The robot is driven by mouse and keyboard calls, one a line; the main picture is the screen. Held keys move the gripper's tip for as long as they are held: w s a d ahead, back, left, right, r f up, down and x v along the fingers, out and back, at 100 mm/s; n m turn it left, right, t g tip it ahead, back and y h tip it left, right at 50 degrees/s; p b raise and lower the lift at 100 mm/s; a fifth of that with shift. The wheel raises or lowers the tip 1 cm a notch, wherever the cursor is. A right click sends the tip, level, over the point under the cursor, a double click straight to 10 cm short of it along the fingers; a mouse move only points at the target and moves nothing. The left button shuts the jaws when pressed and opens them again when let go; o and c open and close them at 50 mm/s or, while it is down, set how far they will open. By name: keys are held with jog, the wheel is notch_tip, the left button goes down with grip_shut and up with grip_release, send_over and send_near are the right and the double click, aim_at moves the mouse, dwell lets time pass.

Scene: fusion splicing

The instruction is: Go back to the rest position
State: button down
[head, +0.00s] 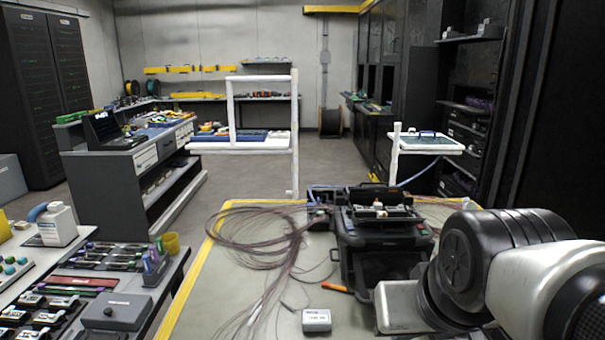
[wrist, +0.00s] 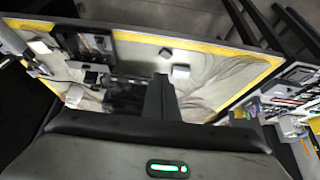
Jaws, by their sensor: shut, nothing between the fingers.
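My gripper (wrist: 160,84) shows in the wrist view as dark fingers pressed together with nothing between them. It is above the table and touches nothing that I can see. In the head view my arm fills the lower right corner, and the gripper itself is out of sight there. The black splicing machine (head: 385,225) stands on the yellow-edged table (head: 225,285), left of my arm.
Coiled thin fibres (head: 262,232) lie on the table's left half. A small grey box (head: 316,320) and an orange-tipped tool (head: 335,287) lie near the machine. A tool bench (head: 122,312) stands at the left. Open floor (head: 245,178) lies behind.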

notch_tip(320, 180, up, 20)
jog(key=s+p, duration=0.2)
jog(key=p, duration=1.8)
jog(key=shift+s+g, duration=0.2)
jog(key=shift+g, duration=0.1)
jog(key=shift+f, duration=0.1)
